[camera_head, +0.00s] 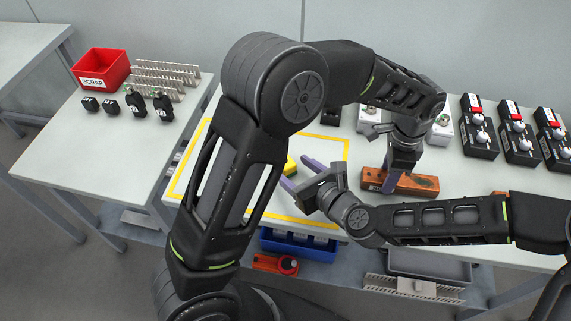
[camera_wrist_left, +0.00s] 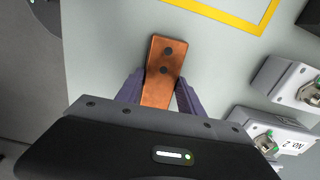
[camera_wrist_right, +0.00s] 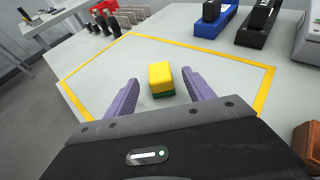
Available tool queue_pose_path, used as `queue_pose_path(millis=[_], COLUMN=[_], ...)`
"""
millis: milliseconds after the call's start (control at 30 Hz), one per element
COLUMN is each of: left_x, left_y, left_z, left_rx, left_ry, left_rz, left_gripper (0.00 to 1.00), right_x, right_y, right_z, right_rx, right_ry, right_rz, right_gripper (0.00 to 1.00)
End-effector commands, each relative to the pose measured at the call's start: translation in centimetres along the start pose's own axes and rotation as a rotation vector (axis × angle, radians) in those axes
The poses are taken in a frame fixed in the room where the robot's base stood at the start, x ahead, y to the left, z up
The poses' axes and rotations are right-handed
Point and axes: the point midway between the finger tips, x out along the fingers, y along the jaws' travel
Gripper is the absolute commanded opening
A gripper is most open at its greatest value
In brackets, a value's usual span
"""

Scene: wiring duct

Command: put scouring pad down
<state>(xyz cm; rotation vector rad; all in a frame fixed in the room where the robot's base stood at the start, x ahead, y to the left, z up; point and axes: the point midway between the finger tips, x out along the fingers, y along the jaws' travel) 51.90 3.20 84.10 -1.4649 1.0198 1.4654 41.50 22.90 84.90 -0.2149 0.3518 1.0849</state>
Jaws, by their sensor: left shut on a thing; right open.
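The scouring pad (camera_wrist_right: 160,76), yellow with a green underside, rests on the grey table inside a yellow taped outline. In the head view only a bit of its yellow (camera_head: 291,165) shows beside my right gripper (camera_head: 299,172). My right gripper is open and empty; in the right wrist view the pad lies ahead, between its purple fingers, with gaps on both sides. My left gripper (camera_head: 396,172) is shut on an orange-brown block (camera_head: 426,185) at the table, right of the outline. The left wrist view shows this block (camera_wrist_left: 165,50) with dark round spots between the fingers.
Black devices with white knobs (camera_head: 480,135) stand at the right. A blue bin (camera_head: 300,246) is below the front edge. A red SCRAP bin (camera_head: 101,70) stands on the left table. My left arm hides much of the outlined area in the head view.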

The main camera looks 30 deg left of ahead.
Motion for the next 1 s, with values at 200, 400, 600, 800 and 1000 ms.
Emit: queue_pose_path(millis=[200,400,600,800,1000], left_x=[0.0,0.0,0.0,0.0,0.0], left_y=[0.0,0.0,0.0,0.0,0.0], left_z=[0.0,0.0,0.0,0.0,0.0], left_rx=[0.000,0.000,0.000,0.000,0.000], left_ry=[0.000,0.000,0.000,0.000,0.000], left_rz=[0.000,0.000,0.000,0.000,0.000], left_gripper=[0.00,0.00,0.00,0.00,0.00], right_x=[3.2,4.6,4.5,4.5,4.5], right_y=[0.1,0.0,0.0,0.0,0.0], right_z=[-0.2,-0.2,-0.2,-0.2,-0.2], right_rx=[-0.002,0.000,0.000,0.000,0.000], right_ry=[0.000,0.001,0.001,0.000,0.000], right_rz=[0.002,0.001,0.000,0.000,0.000], right_gripper=[0.62,0.62,0.62,0.62,0.58])
